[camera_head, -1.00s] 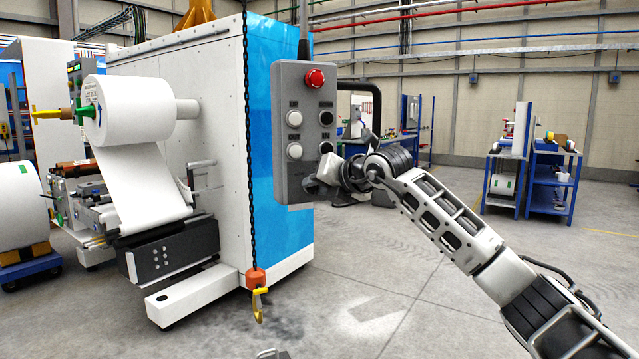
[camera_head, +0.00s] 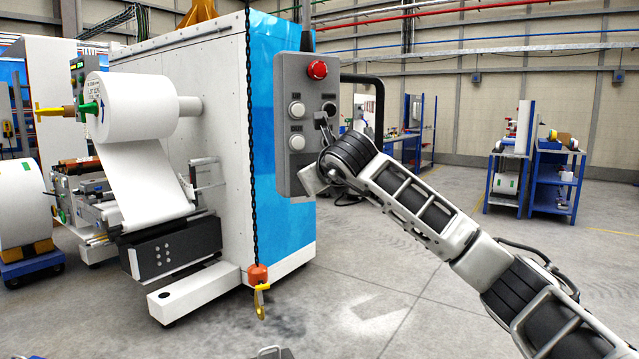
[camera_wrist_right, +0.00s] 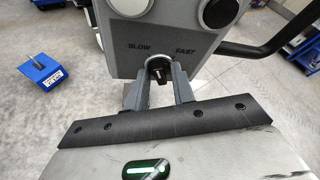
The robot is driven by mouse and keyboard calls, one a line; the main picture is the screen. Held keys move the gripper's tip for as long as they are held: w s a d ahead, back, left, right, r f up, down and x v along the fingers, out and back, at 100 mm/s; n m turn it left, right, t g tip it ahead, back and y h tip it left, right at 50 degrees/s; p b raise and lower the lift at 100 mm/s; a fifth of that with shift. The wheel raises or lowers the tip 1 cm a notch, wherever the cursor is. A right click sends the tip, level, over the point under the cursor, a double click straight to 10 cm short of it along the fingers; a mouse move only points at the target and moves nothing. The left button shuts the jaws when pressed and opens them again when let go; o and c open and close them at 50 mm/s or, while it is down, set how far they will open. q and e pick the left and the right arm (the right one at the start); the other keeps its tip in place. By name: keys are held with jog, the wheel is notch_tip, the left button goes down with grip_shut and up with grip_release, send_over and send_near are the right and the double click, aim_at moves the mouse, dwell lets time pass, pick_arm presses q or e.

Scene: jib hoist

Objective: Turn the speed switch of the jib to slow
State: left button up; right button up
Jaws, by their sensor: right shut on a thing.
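The grey jib control pendant (camera_head: 287,165) hangs in front of the blue and white machine. Its speed switch (camera_wrist_right: 158,69) is a small dark knob at the pendant's lower end, between the labels SLOW on the left and FAST on the right in the right wrist view. My right gripper (camera_wrist_right: 159,80) is shut on the knob, one finger on each side. I cannot tell which label the knob points to. In the head view my right gripper (camera_head: 318,160) and wrist cover the switch.
The pendant carries a red emergency button (camera_head: 317,69), white buttons (camera_head: 297,109) and a black button (camera_head: 328,109). A chain with an orange and yellow hook (camera_head: 258,275) hangs left of it. Blue shelving (camera_head: 508,180) stands far right. The floor between is clear.

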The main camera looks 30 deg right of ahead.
pick_arm(q)
jog(key=shift+s+f+b, duration=0.15)
jog(key=shift+f+b, duration=0.3)
jog(key=shift+b, duration=0.5)
pick_arm(e)
jog(key=n+h, duration=0.1)
jog(key=n, duration=0.1)
jog(key=shift+a+f+n+h, duration=0.15)
jog(key=shift+n+h, duration=0.25)
jog(key=o, duration=1)
